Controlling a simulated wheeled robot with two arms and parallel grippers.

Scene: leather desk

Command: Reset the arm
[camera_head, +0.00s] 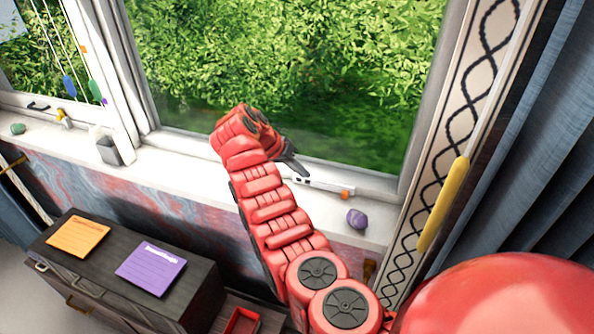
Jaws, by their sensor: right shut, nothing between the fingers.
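My red right arm (268,195) reaches up from the bottom right across the window sill. Its wrist bends to the right near the window. The dark right gripper (296,170) is at its end, in front of the lower window frame. Its fingers are small in the picture, look shut, and hold nothing that I can see. My left gripper is not in view.
A white sill (170,165) carries a purple stone (356,218) right of my arm and a green stone (17,129) far left. A dark cabinet (200,283) with an orange note (78,236) and a purple note (150,268) stands lower left. Blue curtains (535,170) hang right.

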